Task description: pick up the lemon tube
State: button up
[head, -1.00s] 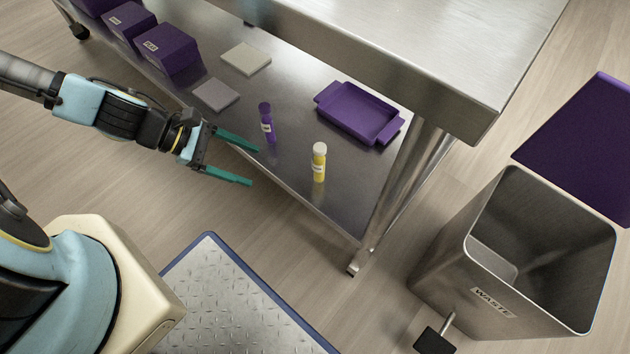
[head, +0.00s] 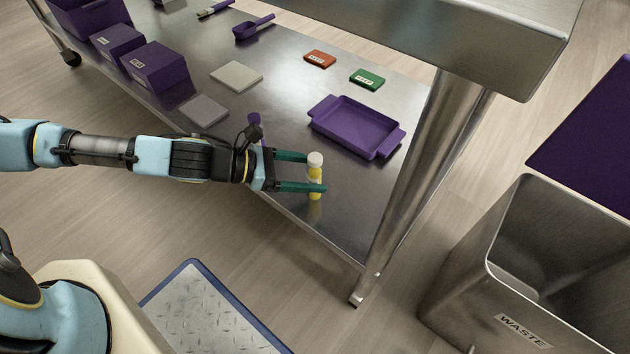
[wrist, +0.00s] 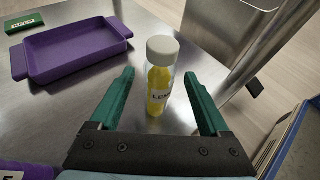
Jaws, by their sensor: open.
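The lemon tube (head: 315,178) is a clear tube with yellow content and a white cap, standing upright on the steel lower shelf. In the wrist view the lemon tube (wrist: 160,78) shows part of its label and stands between my finger tips, with a gap on each side. My gripper (head: 306,172) is open, its green fingers reaching to the tube from the left; the near finger hides part of the tube in the head view. The open gripper (wrist: 163,84) in the wrist view holds nothing.
A purple tube (head: 255,128) stands just behind my gripper, partly hidden. A purple tray (head: 357,127) lies beyond the lemon tube. A table leg (head: 425,165) rises to the right. The waste bin (head: 535,270) stands on the floor at right.

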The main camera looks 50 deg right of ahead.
jog(key=s+d+f+b, duration=0.1)
jog(key=s+d+f, duration=0.1)
jog(key=shift+d+f+b, duration=0.25)
jog(key=shift+f+b, duration=0.05)
jog(key=shift+s+d+f, duration=0.1)
jog(key=shift+s+d, duration=0.1)
jog(key=shift+d, duration=0.1)
grip_shut()
dwell(0.3)
